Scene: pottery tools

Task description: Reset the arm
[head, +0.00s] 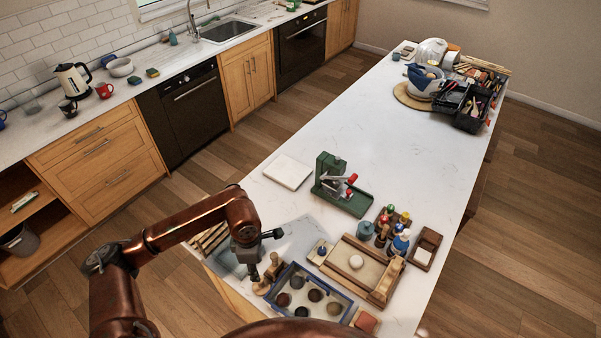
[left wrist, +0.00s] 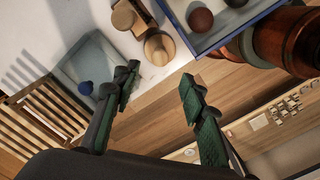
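My left arm, copper-coloured, comes in from the left in the head view. Its gripper (head: 263,256) is over the near left corner of the white counter (head: 385,130), close to a wooden knobbed tool (head: 274,267). In the left wrist view the two green-padded fingers (left wrist: 158,88) stand well apart, with nothing between them but the wooden surface beyond. My right gripper is not visible. A copper-coloured rounded part of mine shows at the bottom edge of the head view.
A blue-rimmed tray (head: 347,306) of clay balls lies right of the gripper; the wrist view shows its corner (left wrist: 196,50). A slatted wooden rack (left wrist: 40,115) is to the left. A green press (head: 340,188), bottles (head: 400,241) and a wooden board (head: 333,261) stand farther off. The counter's middle is clear.

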